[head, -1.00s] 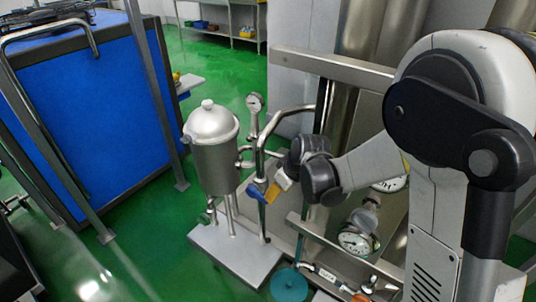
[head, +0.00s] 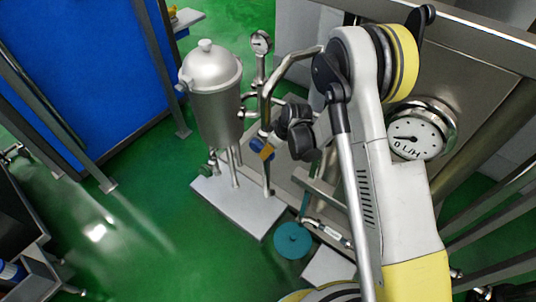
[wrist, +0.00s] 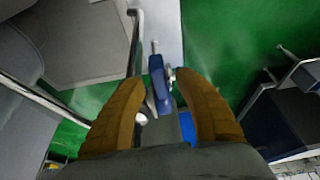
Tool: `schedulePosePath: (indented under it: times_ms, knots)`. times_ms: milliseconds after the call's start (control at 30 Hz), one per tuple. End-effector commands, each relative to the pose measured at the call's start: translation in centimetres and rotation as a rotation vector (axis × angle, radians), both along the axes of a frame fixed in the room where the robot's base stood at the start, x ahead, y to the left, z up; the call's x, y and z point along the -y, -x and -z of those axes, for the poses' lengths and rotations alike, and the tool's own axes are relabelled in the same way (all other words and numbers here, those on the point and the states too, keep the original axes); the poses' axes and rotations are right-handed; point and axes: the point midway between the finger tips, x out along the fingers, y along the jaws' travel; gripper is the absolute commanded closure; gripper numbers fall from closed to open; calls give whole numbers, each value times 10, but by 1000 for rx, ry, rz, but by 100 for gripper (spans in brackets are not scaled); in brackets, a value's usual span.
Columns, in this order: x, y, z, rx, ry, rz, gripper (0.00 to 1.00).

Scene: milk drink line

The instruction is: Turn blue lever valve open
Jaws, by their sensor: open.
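The blue lever (wrist: 157,82) shows in the wrist view between the two orange fingers of my gripper (wrist: 160,80). It lies lengthwise between them, with a visible gap on each side. My gripper is open, and I cannot tell whether either finger touches the lever. In the head view the lever (head: 256,144) is a small blue piece on the pipework beside the steel tank. My gripper (head: 267,154) is right at it there, with one orange finger visible. The valve body is mostly hidden.
The steel tank (head: 214,100) stands on a pale base plate (head: 240,218) to the left of the lever. A bent steel pipe (head: 267,100) and a small gauge (head: 261,42) rise close by. A large dial (head: 415,136) is at the right.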

Motion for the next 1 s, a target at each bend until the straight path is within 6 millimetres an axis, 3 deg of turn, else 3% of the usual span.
schedulePosePath:
  times_ms: [133,433,567,1000]
  knots:
    - [-4,-3,12,0,0,0,60]
    - [-4,-3,12,0,0,1,60]
    - [-4,-3,12,0,0,1,98]
    - [-2,-7,11,-9,13,1,100]
